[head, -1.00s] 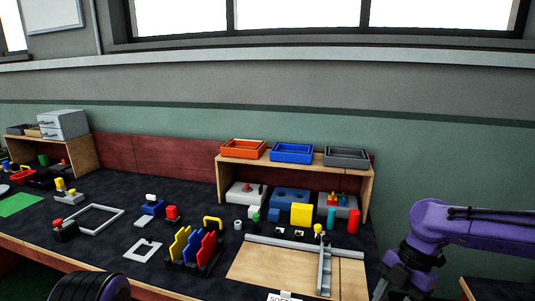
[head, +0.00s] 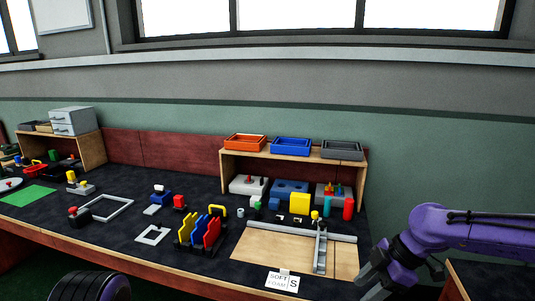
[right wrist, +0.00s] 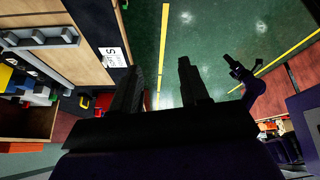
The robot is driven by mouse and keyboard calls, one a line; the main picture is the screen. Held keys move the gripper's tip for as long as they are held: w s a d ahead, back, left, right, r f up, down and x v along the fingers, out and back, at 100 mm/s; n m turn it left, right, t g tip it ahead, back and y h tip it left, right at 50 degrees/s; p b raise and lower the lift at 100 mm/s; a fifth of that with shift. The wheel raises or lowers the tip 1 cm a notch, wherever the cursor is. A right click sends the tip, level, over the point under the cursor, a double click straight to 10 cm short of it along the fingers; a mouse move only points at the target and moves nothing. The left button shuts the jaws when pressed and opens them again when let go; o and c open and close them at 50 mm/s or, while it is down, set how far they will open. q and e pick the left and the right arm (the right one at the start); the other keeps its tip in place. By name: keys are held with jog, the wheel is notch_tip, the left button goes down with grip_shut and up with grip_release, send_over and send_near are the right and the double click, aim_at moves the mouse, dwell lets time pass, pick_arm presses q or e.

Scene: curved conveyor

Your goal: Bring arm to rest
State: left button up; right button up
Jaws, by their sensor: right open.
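My right arm comes in from the right in the head view. Its gripper (head: 367,284) hangs at the table's front right corner, beside the wooden board (head: 268,252). In the right wrist view, the two dark fingers of this gripper (right wrist: 158,80) stand apart with nothing between them, over green floor. A small purple and dark arm end, seemingly my left gripper (right wrist: 238,70), shows further off there. Its fingers are too small to read. The head view shows no left gripper.
A shelf (head: 362,180) with orange (head: 244,143), blue (head: 291,146) and grey (head: 342,150) trays stands behind the board. A rack of coloured plates (head: 200,232) stands left of the board. A "SOFT FOAM S" label (head: 282,281) is at the front edge. Open floor (right wrist: 205,30) lies beside the table.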

jog(key=w+a+f+m+t, duration=0.3)
jog(key=w+f+m+t, duration=0.1)
jog(key=m, duration=0.6)
jog(key=s+d+f+m+t+h, duration=0.1)
jog(key=s+d+f+m+h, duration=0.1)
jog(key=f+m, duration=0.45)
jog(key=s+d+f+m+t+h, duration=0.2)
jog(key=f+m, duration=0.3)
jog(key=f, duration=0.2)
jog(key=s+d+f+m+g+h, duration=0.1)
jog(key=s+d+f, duration=0.1)
jog(key=s+f, duration=0.3)
jog(key=s+d+f+m+g+h, duration=0.1)
jog(key=s+f, duration=0.3)
jog(key=s, duration=1)
jog(key=s+d+f+m+g+h, duration=0.1)
jog(key=s+d+f+g+h, duration=0.1)
jog(key=s, duration=0.7)
notch_tip(320, 180, down, 4)
jog(key=shift+s+d+r+g+h, duration=0.2)
jog(key=shift+d+g+h, duration=0.3)
jog(key=shift+d, duration=0.55)
